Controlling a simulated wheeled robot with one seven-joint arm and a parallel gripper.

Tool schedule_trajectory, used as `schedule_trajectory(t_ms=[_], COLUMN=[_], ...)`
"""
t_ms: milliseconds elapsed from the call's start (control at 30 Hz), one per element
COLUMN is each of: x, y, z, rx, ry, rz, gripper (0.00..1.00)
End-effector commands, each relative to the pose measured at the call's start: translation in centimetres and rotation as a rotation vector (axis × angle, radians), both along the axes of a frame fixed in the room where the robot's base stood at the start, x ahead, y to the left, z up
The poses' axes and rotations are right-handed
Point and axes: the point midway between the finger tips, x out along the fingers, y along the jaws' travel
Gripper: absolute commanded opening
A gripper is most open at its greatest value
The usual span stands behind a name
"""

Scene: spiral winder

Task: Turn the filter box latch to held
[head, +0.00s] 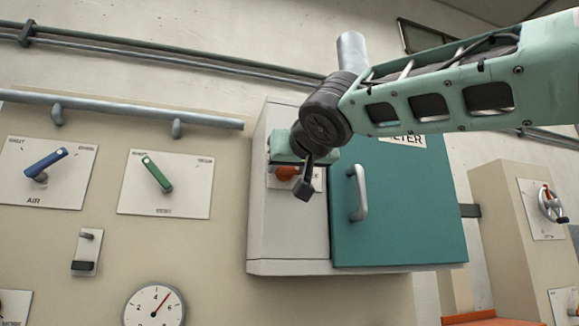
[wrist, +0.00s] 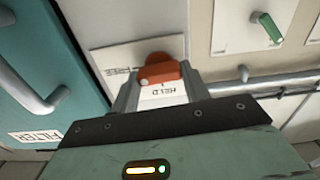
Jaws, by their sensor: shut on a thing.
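The filter box latch (head: 287,172) is a small orange-red handle on a white plate on the grey front of the filter box, left of its teal door. It also shows in the wrist view (wrist: 159,72), where the plate (wrist: 112,56) reads FREE to the left of the latch and HELD below it. My gripper (wrist: 160,84) is shut on the latch, with a grey finger on each side of it. In the head view my gripper covers the upper part of the plate. The latch's exact pointing direction is hard to tell.
The teal filter door (head: 395,205) has a grey bar handle (head: 357,192) close to the right of my gripper. A grey rail (head: 120,108) runs along the wall at left, above a blue lever (head: 45,162) and a green lever (head: 157,174). A gauge (head: 154,305) sits below.

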Motion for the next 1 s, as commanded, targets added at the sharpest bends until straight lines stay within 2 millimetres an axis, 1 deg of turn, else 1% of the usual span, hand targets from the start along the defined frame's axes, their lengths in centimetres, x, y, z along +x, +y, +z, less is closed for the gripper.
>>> schedule_trajectory(t_ms=[267,1000], x=[0.05,-0.09], y=[-0.09,0.24], z=[-0.09,-0.09], rx=[-0.193,-0.869], ry=[-0.058,-0.251], rz=[-0.003,0.0], gripper=[0.23,0.23])
